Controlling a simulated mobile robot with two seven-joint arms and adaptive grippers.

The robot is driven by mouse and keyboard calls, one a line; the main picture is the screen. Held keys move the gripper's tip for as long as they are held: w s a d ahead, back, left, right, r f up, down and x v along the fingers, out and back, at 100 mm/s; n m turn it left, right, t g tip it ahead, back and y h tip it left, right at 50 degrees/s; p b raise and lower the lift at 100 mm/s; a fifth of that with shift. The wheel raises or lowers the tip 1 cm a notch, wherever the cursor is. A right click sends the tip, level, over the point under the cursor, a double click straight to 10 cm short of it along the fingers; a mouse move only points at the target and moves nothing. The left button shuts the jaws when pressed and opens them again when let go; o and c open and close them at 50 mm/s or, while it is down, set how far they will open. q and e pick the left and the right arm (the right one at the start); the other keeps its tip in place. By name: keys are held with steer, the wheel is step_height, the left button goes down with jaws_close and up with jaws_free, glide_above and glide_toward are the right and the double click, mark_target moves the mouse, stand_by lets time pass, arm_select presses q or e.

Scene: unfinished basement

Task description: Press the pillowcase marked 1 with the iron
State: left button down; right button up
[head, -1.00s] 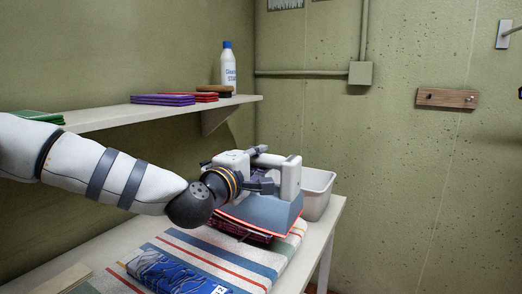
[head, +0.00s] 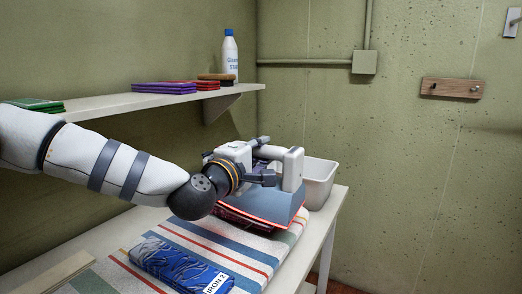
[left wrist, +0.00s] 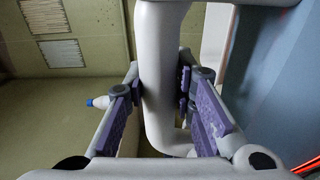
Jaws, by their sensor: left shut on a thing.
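The iron (head: 283,207) has a blue-grey body, a white handle and a red edge along its base. It rests on a dark red-purple folded cloth (head: 240,222) on the striped ironing pad (head: 262,263); no mark on that cloth is readable. My left gripper (head: 271,163) is shut on the iron's handle. In the left wrist view, its purple pads stand on both sides of the white handle (left wrist: 163,85). A blue patterned folded cloth (head: 175,262) lies nearer on the pad, with a white label that appears to read "IRON 2". My right gripper is out of view.
A pale bin (head: 320,186) stands behind the iron at the table's far end. The wall shelf (head: 150,101) above holds green, purple and red folded cloths, a brush-like item and a white bottle (head: 230,60). A board (head: 55,272) lies at the table's near left.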

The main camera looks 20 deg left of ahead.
arm_select(q)
steer(key=shift+f, duration=0.35)
stand_by(1.6)
steer(key=shift+s+d, duration=0.1)
steer(key=shift+d, duration=0.65)
steer(key=shift+d+f, duration=0.1)
steer(key=shift+d, duration=0.2)
steer(key=shift+a, duration=0.4)
steer(key=shift+a, duration=1)
steer(key=shift+a, duration=0.45)
steer(key=shift+d, duration=0.2)
steer(key=shift+d, duration=0.65)
